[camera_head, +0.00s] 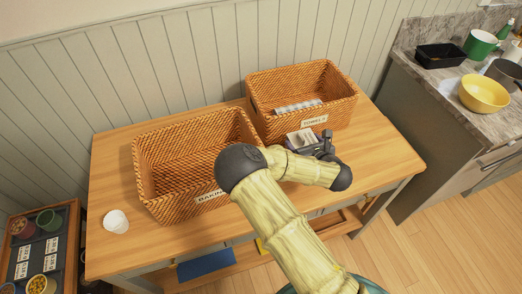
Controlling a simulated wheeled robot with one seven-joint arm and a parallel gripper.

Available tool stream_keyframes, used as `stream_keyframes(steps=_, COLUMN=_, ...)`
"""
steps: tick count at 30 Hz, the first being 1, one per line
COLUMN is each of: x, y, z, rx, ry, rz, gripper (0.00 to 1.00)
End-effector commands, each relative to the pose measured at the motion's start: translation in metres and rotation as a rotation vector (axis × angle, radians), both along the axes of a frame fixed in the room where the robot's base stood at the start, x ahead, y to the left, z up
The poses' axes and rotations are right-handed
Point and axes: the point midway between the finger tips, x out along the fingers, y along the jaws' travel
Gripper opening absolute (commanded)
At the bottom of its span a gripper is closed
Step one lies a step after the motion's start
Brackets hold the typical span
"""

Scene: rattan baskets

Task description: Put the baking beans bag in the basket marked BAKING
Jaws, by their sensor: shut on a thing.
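My gripper (315,145) is shut on a small pale bag (301,138), which I take to be the baking beans bag. Its print is too small to read, and the jaws and arm partly hide it. The bag is at the front left of the rattan basket labelled TOWELS (345,108), to the right of the other basket. The rattan basket labelled BAKING (165,207) stands on the table at the left. Its visible inside looks empty. My arm covers its front right corner and part of its label.
A striped folded cloth (298,106) lies in the TOWELS basket. A white cup (116,221) stands left of the BAKING basket on the wooden table (385,150). A counter at right holds a yellow bowl (484,93). A tray of pots (20,250) is at lower left.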

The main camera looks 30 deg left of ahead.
Motion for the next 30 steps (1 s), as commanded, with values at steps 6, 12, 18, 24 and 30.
stream_keyframes(steps=6, x=0.000, y=-0.001, z=-0.033, rx=-0.002, ry=0.003, rz=0.000, gripper=0.49)
stream_keyframes(steps=12, x=0.000, y=0.000, z=-0.058, rx=0.000, ry=0.000, rz=0.000, gripper=0.49)
stream_keyframes(steps=18, x=0.001, y=0.000, z=-0.060, rx=0.001, ry=-0.001, rz=-0.001, gripper=0.49)
stream_keyframes(steps=24, x=0.002, y=-0.004, z=-0.068, rx=-0.001, ry=0.002, rz=-0.007, gripper=0.49)
stream_keyframes(steps=30, x=0.003, y=-0.005, z=-0.094, rx=0.000, ry=0.000, rz=-0.009, gripper=0.49)
